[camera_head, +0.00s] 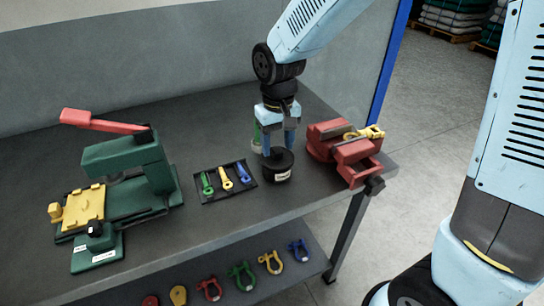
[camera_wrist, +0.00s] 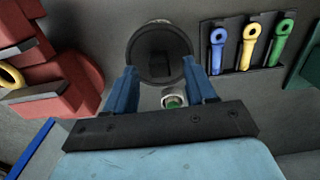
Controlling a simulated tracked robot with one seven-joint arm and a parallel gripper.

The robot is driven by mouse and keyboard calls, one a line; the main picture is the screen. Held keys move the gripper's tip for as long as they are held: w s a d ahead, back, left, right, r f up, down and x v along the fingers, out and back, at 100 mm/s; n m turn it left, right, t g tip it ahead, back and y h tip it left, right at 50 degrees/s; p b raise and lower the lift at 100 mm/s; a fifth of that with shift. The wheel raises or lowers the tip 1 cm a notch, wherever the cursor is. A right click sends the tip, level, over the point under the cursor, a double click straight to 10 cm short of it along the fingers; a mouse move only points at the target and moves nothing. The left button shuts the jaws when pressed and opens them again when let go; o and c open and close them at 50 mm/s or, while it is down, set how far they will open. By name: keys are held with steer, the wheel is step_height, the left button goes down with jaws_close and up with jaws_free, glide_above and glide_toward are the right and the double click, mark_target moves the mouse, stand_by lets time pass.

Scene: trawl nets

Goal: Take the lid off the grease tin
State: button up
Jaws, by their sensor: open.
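The grease tin (camera_head: 277,174) is a short black round tin with a pale label, upright on the bench top. Its dark round lid (camera_wrist: 160,42) is on it, with a darker blocky shape near the middle in the wrist view. My gripper (camera_head: 279,149) points down just above the tin, its two blue fingers apart and empty. In the wrist view my gripper (camera_wrist: 159,69) has a finger at each side of the lid's near part. I cannot tell whether the fingers touch the lid.
A red vise (camera_head: 340,150) with a yellow shackle-like piece stands close right of the tin. A black tray (camera_head: 213,196) with green, yellow and blue pieces lies left. A green-topped container (camera_wrist: 173,101) stands behind the tin. A green press (camera_head: 125,165) stands farther left.

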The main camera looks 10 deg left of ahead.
steer(key=shift+f, duration=0.7)
steer(key=shift+c, duration=0.2)
jaws_close()
